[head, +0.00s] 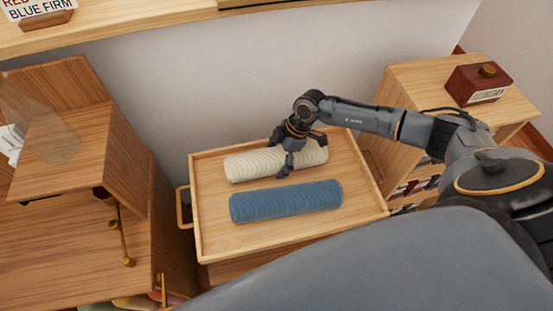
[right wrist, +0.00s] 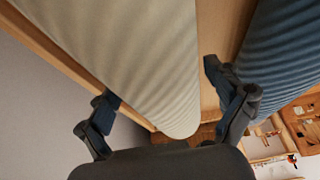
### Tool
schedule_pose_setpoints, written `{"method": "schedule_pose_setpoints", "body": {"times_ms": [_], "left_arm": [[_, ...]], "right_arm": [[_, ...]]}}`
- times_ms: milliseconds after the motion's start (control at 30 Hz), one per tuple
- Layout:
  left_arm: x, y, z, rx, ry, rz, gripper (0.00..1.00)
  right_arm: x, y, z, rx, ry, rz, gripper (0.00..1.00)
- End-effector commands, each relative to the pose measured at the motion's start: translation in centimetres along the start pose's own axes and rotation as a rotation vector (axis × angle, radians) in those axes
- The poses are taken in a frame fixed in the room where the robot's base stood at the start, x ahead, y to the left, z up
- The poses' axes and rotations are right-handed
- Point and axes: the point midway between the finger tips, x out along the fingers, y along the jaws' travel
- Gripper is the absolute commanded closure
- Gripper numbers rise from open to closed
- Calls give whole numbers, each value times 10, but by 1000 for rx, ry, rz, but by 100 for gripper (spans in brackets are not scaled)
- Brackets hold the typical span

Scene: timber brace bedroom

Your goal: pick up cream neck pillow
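The cream neck pillow (head: 250,164) is a ribbed roll lying in a wooden tray (head: 222,254) in the head view. It fills the middle of the right wrist view (right wrist: 150,60). My right gripper (head: 288,160) is over the right part of the cream pillow. In the right wrist view its two fingers (right wrist: 165,108) are spread apart, one on each side of the pillow. I cannot tell whether they touch it. A blue ribbed roll (head: 286,201) lies in front of the cream one and also shows in the right wrist view (right wrist: 275,45). My left gripper is not in view.
A wooden cabinet (head: 430,75) with a dark red box (head: 477,85) stands right of the tray. A wooden desk unit (head: 70,150) stands left. A white wall (head: 230,90) is close behind the tray. A shelf with a sign (head: 38,10) runs above.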

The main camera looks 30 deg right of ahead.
Motion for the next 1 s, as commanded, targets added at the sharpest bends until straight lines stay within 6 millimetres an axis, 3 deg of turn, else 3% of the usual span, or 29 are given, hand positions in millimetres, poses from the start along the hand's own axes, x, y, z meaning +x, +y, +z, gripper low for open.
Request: {"method": "schedule_pose_setpoints", "body": {"times_ms": [33,200,667,833,1000], "left_arm": [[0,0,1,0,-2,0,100],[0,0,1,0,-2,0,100],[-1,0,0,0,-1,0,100],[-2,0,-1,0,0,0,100],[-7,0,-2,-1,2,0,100]], "right_arm": [[0,0,0,0,0,0,27],[0,0,0,0,0,0,60],[-10,1,-4,-1,3,3,60],[-33,1,-14,-3,2,4,60],[-71,-28,-13,-4,-1,3,60]]}}
